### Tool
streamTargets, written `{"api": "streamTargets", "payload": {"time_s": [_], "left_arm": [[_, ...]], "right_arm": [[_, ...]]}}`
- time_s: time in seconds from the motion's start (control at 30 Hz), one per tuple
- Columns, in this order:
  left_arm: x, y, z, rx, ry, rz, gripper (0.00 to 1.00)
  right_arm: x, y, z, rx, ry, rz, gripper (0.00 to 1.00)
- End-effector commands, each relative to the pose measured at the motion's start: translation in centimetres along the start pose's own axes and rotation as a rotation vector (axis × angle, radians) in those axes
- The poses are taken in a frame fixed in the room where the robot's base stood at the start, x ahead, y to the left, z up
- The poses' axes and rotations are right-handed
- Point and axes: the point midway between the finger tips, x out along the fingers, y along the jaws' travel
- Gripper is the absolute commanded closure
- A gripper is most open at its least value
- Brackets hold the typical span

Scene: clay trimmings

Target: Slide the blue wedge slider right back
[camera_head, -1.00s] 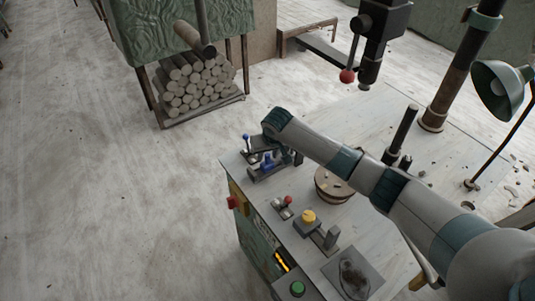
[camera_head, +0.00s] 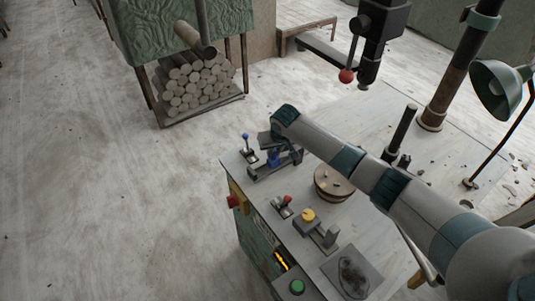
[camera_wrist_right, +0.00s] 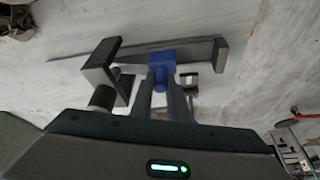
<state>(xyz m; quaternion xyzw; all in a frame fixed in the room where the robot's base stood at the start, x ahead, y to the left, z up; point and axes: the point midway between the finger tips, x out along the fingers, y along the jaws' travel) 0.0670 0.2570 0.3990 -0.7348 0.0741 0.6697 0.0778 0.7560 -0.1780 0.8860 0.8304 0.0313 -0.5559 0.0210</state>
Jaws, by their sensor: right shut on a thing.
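The blue wedge slider (camera_head: 273,158) sits on a dark rail (camera_head: 262,172) at the far left corner of the table in the head view. In the right wrist view the blue slider (camera_wrist_right: 162,66) is on the wedge-shaped rail between two grey end blocks, apart from both. My right gripper (camera_head: 285,157) reaches down over the rail from the right. In the wrist view its fingers (camera_wrist_right: 168,92) are shut on the slider's blue part. My left gripper is not in view.
A blue-tipped lever (camera_head: 245,137) stands just left of the rail. A drill-like column (camera_head: 369,45) hangs behind.

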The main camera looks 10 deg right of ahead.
Motion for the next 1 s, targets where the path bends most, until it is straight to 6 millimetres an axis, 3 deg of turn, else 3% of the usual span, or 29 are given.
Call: {"api": "streamTargets", "payload": {"time_s": [0.03, 0.17, 0.47, 0.5, 0.57, 1.0], "left_arm": [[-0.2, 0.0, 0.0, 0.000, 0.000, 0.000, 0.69], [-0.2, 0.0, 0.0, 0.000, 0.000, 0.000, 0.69], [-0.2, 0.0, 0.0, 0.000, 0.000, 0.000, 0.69], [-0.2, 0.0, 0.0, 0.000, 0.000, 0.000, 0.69], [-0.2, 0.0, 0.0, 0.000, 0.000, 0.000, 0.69], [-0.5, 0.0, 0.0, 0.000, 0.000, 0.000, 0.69]], "right_arm": [[0.0, 1.3, -0.5, 0.006, 0.001, 0.003, 1.00], [0.2, 3.0, -1.0, 0.003, 0.002, 0.002, 1.00], [0.3, 3.1, -1.1, 0.000, 0.003, 0.001, 1.00], [0.3, 3.1, -1.1, 0.000, 0.003, 0.001, 0.76], [0.3, 3.1, -1.1, 0.000, 0.003, 0.001, 0.66], [0.0, 3.5, -1.2, 0.002, 0.003, 0.006, 0.66]]}}
